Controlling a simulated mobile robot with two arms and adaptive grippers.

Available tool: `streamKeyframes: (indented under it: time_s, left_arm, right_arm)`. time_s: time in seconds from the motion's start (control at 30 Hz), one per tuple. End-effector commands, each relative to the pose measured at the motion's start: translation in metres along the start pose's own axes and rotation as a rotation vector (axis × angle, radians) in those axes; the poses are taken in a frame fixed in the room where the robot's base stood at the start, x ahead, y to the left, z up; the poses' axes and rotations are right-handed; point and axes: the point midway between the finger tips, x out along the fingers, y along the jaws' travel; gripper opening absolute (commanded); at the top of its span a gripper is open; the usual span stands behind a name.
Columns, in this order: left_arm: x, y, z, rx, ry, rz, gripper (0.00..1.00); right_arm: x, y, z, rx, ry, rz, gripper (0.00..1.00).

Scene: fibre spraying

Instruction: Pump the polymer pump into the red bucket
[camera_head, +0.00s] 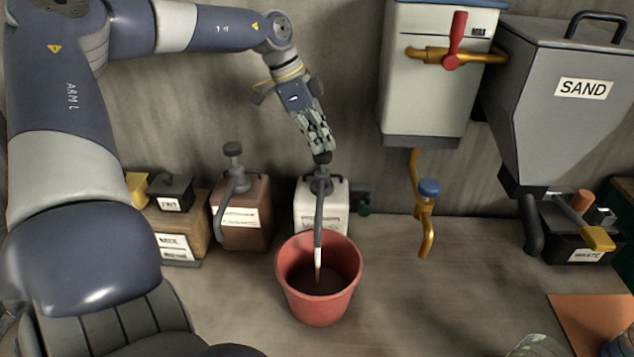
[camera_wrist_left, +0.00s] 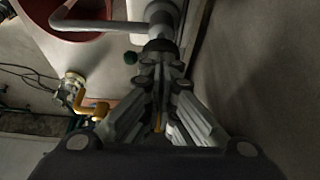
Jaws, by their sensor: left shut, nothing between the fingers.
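The white pump container (camera_head: 309,220) stands against the back wall, with a grey pump on top. Its long spout (camera_head: 319,225) bends forward over the red bucket (camera_head: 321,304), and its pale tip points down inside the rim. A thin light streak shows below the tip; I cannot tell if it is flowing liquid. The bucket holds something dark. My left gripper (camera_head: 318,145) is shut and empty, pointing down with its fingertips at the dark pump head (camera_head: 322,157). In the left wrist view the fingertips (camera_wrist_left: 163,62) meet the pump head (camera_wrist_left: 157,45); contact is not certain.
A brown pump container (camera_head: 242,222) stands left of the white one. A yellow tap (camera_head: 427,225) and a wall tank (camera_head: 427,90) with a red lever are to the right, then a grey sand hopper (camera_head: 560,90).

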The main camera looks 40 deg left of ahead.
Motion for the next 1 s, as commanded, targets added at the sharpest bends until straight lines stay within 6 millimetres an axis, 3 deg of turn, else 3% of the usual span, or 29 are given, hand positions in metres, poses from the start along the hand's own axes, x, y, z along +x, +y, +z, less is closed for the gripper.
streamKeyframes:
  time_s: [0.5,1.0]
  left_arm:
    - [0.020,0.001,0.009,-0.001,-0.003,0.005,0.00]
    - [0.008,0.001,0.004,-0.001,-0.004,0.005,0.00]
  right_arm:
    - [0.015,-0.004,0.001,0.002,0.001,-0.004,0.40]
    - [0.005,-0.003,0.000,0.002,0.001,-0.004,0.40]
